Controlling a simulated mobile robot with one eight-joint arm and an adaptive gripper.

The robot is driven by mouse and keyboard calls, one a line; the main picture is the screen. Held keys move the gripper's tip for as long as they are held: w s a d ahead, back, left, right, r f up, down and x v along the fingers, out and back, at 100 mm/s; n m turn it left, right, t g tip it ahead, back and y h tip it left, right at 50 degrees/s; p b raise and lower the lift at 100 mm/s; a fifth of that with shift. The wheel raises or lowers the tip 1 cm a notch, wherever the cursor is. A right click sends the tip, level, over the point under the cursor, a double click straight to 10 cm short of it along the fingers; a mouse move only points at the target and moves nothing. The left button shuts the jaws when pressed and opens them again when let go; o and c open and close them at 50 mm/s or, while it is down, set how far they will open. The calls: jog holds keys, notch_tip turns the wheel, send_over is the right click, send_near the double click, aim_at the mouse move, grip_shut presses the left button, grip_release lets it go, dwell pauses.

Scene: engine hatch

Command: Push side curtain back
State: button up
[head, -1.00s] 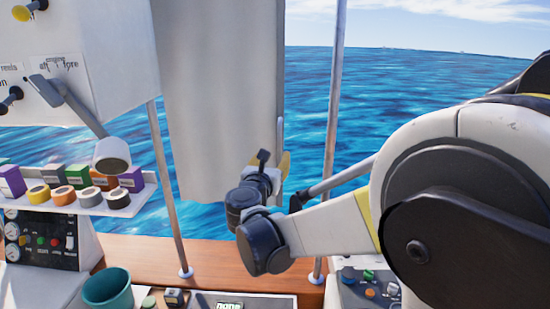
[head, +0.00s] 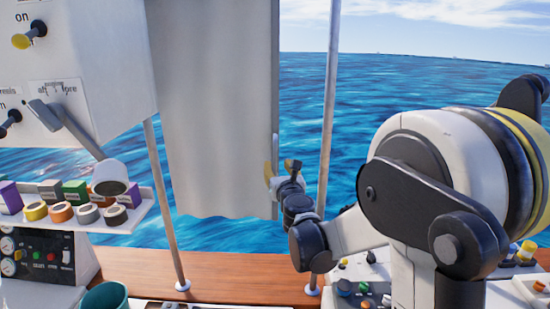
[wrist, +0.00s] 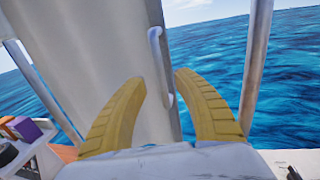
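The side curtain (head: 215,110) is a grey hanging panel, lit by the sea behind it. It also fills the left of the wrist view (wrist: 90,60). A pale upright handle (wrist: 161,65) is fixed along its right edge, and the edge also shows in the head view. My gripper (head: 281,166) is by the lower part of that edge. In the wrist view my gripper (wrist: 162,78) has its two yellow fingers spread, with the handle between and beyond their tips. Whether a finger touches the handle is unclear.
Metal posts stand left (head: 165,200) and right (head: 328,140) of the curtain. A white control box with a lever (head: 65,125) and a shelf of small coloured boxes (head: 75,195) are at the left. A wooden ledge (head: 240,275) runs below. Open sea lies beyond.

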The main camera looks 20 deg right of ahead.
aim_at(275, 159)
jog(key=w, duration=0.2)
jog(key=w+d, duration=0.1)
jog(key=w, duration=0.2)
jog(key=shift+w, duration=0.3)
grip_shut()
